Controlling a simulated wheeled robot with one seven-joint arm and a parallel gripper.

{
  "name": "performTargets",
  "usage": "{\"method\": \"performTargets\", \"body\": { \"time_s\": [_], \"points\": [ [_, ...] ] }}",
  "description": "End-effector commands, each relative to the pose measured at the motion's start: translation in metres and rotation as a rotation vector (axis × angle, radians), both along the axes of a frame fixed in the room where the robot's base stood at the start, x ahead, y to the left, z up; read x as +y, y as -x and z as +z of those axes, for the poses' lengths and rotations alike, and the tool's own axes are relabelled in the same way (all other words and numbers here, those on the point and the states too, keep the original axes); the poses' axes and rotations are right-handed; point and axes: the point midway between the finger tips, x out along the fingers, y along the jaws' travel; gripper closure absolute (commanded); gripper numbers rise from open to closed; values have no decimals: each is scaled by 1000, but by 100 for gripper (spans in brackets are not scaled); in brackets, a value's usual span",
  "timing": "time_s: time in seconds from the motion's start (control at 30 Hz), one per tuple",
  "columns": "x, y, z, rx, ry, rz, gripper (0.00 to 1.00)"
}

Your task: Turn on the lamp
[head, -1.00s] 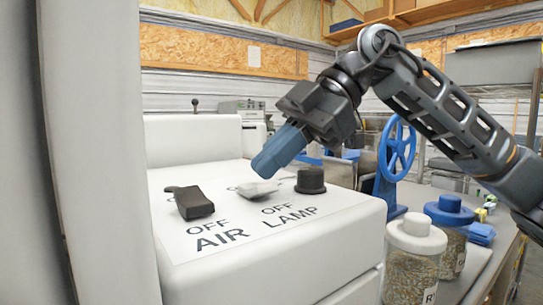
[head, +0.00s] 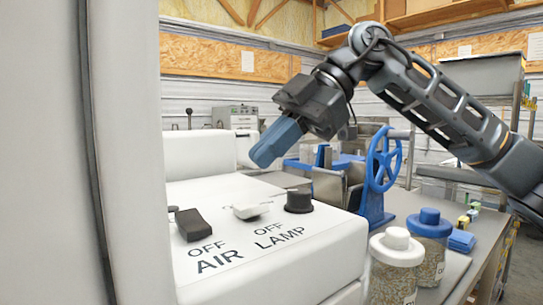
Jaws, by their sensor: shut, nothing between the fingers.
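The white control box (head: 335,243) has a sloped top with printed labels. A white rocker switch (head: 251,211) sits above the words OFF and LAMP. Its top looks tilted, but I cannot tell for sure which way it is set. A black switch (head: 193,225) stands to its left above OFF and AIR. A black round knob (head: 299,201) is to its right. My gripper (head: 262,158), with blue fingers, is shut and empty. It points down and left, above the white switch and apart from it.
A white upright panel (head: 125,150) fills the left side. A blue handwheel (head: 384,158) stands behind the box. Two grain jars (head: 396,270) (head: 428,246) with white and blue lids stand on the bench to the right. There is open air above the box.

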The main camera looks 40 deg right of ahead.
Motion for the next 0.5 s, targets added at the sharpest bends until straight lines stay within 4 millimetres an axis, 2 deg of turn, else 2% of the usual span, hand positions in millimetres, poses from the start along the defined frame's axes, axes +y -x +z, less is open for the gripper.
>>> {"method": "performTargets", "body": {
  "time_s": [0.03,0.2,0.5],
  "points": [
    [-11,0,10,-1,0,-7,100],
    [-37,0,36,-2,0,-5,100],
    [-66,1,64,-1,0,-2,100]
  ]
}}
